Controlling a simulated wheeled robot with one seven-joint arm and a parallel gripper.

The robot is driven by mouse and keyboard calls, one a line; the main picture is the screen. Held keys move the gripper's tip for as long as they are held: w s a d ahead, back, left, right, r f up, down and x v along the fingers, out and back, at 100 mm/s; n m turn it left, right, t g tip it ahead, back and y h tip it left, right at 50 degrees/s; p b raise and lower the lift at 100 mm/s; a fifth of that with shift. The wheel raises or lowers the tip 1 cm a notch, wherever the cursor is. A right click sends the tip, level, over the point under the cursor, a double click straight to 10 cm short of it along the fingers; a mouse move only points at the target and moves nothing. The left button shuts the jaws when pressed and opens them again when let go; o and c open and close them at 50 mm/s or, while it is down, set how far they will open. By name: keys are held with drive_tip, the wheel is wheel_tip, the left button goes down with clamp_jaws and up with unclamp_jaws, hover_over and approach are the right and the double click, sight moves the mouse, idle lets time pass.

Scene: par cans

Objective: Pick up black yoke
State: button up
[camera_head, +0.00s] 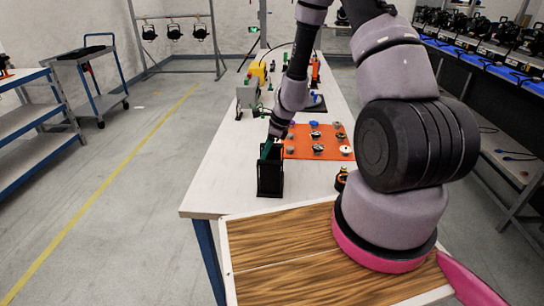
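My arm reaches over the white-topped bench (218,188). My gripper (268,148) points down at the bench's left part. Its fingers are small and dark here, so I cannot tell whether they are open or shut. Just below it, an upright black box-like frame or holder (270,180) stands on the bench near the left edge. A green piece shows at the top of it, by the gripper. I cannot tell whether the gripper touches either. I cannot pick out the black yoke with certainty; my arm hides part of the bench.
An orange mat (312,153) with several small round parts lies right of the gripper. A small black-and-orange item (341,180) stands nearer me. A yellow item (258,70) and a grey box (247,95) stand farther back. A blue-framed cart (100,100) stands left; the floor between is clear.

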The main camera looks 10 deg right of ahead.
clamp_jaws()
drive_tip(key=shift+r, duration=0.1)
